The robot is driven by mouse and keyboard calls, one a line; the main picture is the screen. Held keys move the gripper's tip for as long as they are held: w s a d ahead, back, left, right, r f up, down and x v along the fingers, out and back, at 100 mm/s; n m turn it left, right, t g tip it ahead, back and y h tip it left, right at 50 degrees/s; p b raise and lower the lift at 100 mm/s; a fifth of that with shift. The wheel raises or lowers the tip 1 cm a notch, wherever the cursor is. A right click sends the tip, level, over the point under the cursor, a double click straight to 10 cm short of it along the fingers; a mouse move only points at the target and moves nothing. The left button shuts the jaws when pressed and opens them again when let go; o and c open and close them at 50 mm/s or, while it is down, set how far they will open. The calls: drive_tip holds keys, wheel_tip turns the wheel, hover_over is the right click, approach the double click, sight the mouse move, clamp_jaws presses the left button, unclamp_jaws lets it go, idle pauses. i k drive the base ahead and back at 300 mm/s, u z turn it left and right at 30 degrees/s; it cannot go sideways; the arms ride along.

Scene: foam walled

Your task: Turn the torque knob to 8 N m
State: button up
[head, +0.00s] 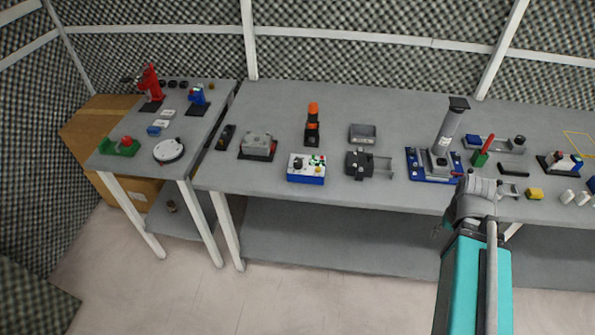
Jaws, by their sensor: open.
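A white and blue control box (306,168) stands near the front edge of the long bench, left of the middle. A black knob (298,165) sits on its top at the left, with small green and red parts beside it. I cannot read any scale or pointer, nor tell for sure that this is the torque knob. My gripper (438,231) shows small and dark at the left of my wrist, in front of the bench edge. It is open, holds nothing that I can see, and is well right of the box. My wrist partly hides it.
An orange and black tool (313,122) stands behind the box. A grey block on a dark base (258,145) is to its left, a dark vise-like device (367,165) to its right. A tall grey column (447,130) on a blue base stands near my wrist.

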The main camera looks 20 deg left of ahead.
sight(298, 162)
drive_tip(key=u, duration=0.75)
drive_tip(key=k, duration=0.9)
drive_tip(key=u, duration=0.3)
drive_tip(key=i, duration=1)
